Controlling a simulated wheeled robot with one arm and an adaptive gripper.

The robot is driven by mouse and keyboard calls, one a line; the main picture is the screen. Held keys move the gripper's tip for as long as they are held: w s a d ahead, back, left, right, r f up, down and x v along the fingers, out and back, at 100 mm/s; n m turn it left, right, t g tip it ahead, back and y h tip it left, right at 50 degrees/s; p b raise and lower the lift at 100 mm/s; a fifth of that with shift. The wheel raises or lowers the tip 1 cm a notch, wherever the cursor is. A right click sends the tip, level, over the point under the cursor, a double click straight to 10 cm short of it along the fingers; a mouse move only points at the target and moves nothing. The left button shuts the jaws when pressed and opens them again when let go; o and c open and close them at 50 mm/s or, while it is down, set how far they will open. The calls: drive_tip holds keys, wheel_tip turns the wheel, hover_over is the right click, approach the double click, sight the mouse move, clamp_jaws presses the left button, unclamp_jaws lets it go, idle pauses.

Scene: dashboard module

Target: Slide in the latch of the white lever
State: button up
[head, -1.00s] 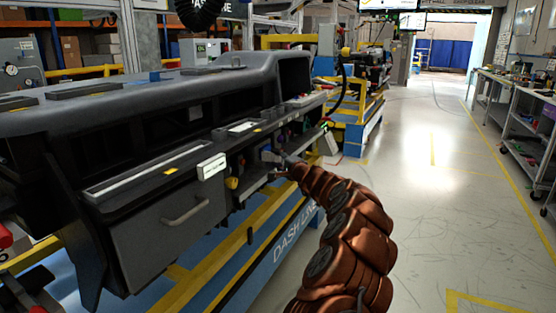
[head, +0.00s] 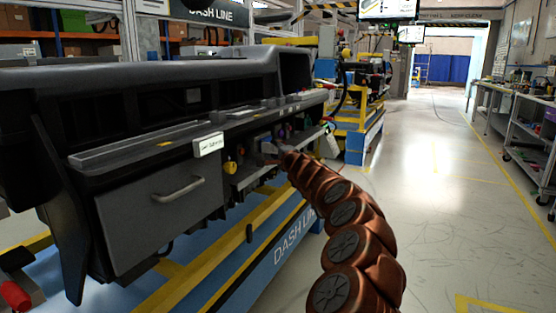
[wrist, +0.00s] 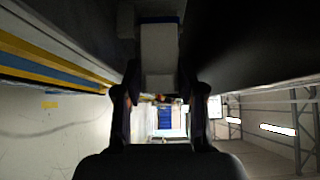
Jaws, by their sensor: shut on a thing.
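A pale grey-white block (wrist: 159,52), which looks like the white lever, stands between my fingers in the wrist view. A blue strip (wrist: 158,19) shows at its far end. My gripper (wrist: 160,90) is shut on this block, with one dark finger on each side. In the head view my gripper (head: 273,157) is at the front lower ledge of the dashboard module, among small coloured parts. It is small and dark there, so the lever and its latch cannot be made out clearly.
The dark dashboard module (head: 130,108) fills the left, with a drawer handle (head: 180,188) and a yellow knob (head: 230,167) left of my gripper. It rests on a blue and yellow stand (head: 285,240). The floor (head: 440,200) to the right is open, with carts (head: 525,130) along the far side.

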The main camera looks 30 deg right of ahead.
drive_tip(key=a+b, duration=0.1)
drive_tip(key=b, duration=0.1)
drive_tip(key=shift+w+a+f+h+b, duration=0.1)
drive_tip(key=shift+f+h+b, duration=0.1)
drive_tip(key=shift+h+b, duration=0.15)
drive_tip(key=shift+r+m+h+b, duration=0.1)
drive_tip(key=shift+m+h+b, duration=0.15)
drive_tip(key=shift+m+b, duration=0.2)
drive_tip(key=o, duration=0.9)
drive_tip(key=shift+r, duration=0.1)
drive_tip(key=shift+c, duration=0.2)
drive_tip(key=shift+o, duration=0.3)
drive_tip(key=shift+s+d, duration=0.2)
